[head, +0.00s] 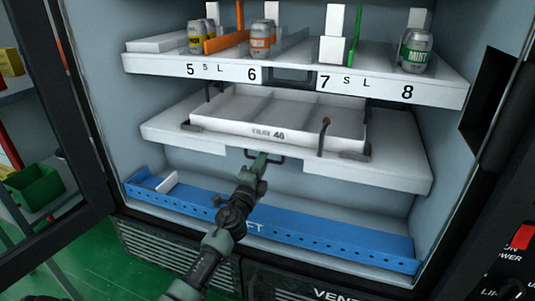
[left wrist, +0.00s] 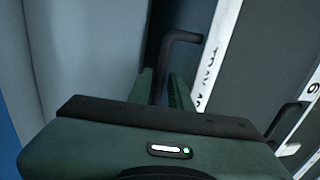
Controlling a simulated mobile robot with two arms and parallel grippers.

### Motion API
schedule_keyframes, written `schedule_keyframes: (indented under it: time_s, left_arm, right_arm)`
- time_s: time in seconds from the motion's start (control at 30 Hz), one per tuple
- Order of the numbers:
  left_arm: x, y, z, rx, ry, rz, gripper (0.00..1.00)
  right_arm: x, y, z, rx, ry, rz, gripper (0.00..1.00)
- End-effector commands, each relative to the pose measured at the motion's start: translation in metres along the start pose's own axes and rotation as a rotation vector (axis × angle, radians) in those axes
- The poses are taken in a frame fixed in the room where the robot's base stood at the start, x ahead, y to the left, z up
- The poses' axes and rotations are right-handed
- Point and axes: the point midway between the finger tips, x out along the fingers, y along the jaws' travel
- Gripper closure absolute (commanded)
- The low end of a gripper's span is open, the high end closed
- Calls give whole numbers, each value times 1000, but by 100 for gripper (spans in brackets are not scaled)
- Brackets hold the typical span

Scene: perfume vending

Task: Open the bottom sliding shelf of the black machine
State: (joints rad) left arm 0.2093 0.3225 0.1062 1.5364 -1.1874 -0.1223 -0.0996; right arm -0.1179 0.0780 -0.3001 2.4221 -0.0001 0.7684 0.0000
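The black machine stands open, with its bottom sliding shelf (head: 400,160) a white board below the numbered shelf. A dark bar handle (head: 278,158) is at the middle of the shelf's front edge. My left gripper (head: 262,160) reaches up from below to this handle. In the left wrist view, the two green fingers (left wrist: 165,88) stand close together on either side of the dark bent handle (left wrist: 184,37). They appear shut on it, though the contact is partly hidden. My right gripper is not in view.
A white tray (head: 342,122) with dark side fittings sits on the bottom shelf. The upper shelf (head: 440,92) holds cans, including a green mint can (head: 415,52). A blue perforated rail (head: 330,236) lies below. The open door (head: 50,110) is at left.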

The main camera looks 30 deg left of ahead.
Motion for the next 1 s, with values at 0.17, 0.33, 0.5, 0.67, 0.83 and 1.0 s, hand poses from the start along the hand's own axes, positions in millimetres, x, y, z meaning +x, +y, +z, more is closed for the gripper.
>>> schedule_keyframes:
  time_s: [0.17, 0.33, 0.5, 0.67, 0.83, 1.0]
  left_arm:
    - [26, 1, 0, 0, 0, -1, 80]
    - [37, 1, 0, 0, -1, 0, 80]
    - [38, 0, 0, 0, 0, 1, 80]
    - [38, 0, 0, 0, 0, 1, 100]
    - [38, 0, 0, 0, 0, 1, 100]
    - [38, 1, 0, 0, 0, 1, 100]
  right_arm:
    - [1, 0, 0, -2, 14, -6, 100]
    - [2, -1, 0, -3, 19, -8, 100]
    - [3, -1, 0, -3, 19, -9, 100]
    - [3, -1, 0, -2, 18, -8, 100]
    - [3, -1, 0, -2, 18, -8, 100]
    - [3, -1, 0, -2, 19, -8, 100]
